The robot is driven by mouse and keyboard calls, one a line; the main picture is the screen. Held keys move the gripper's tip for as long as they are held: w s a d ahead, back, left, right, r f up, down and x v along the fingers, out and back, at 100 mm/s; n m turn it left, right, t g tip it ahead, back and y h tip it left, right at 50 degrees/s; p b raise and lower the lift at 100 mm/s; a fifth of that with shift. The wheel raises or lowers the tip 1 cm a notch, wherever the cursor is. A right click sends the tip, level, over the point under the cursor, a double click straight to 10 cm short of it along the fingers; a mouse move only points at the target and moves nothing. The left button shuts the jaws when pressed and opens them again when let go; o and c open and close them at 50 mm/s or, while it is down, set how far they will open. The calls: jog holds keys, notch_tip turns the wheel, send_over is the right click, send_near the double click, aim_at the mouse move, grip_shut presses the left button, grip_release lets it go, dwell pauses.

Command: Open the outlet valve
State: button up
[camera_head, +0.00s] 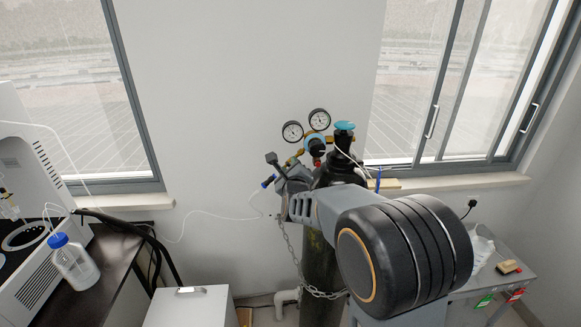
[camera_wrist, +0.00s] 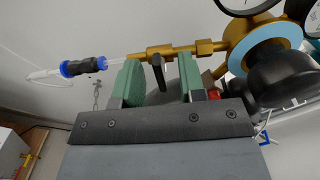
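The outlet valve shows in the wrist view as a small black lever (camera_wrist: 158,71) on a brass outlet pipe (camera_wrist: 185,49). My gripper (camera_wrist: 160,78) is open, with its two green-padded fingers on either side of the lever. A gap shows between the lever and each pad; I cannot tell the exact depth. The regulator's black knob (camera_wrist: 283,76) and light blue ring are to the right of the fingers. In the head view my gripper (camera_head: 288,183) is beside the regulator (camera_head: 316,145), partly hidden by my arm. The lever cannot be made out there.
A dark gas cylinder (camera_head: 318,255) stands chained at the wall, with a blue-topped valve (camera_head: 345,126). Two gauges (camera_head: 319,120) sit above the regulator. A blue-and-black hose fitting (camera_wrist: 83,67) lies left of the fingers. A bench with a bottle (camera_head: 75,262) is at left.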

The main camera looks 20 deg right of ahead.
grip_shut()
dwell(0.4)
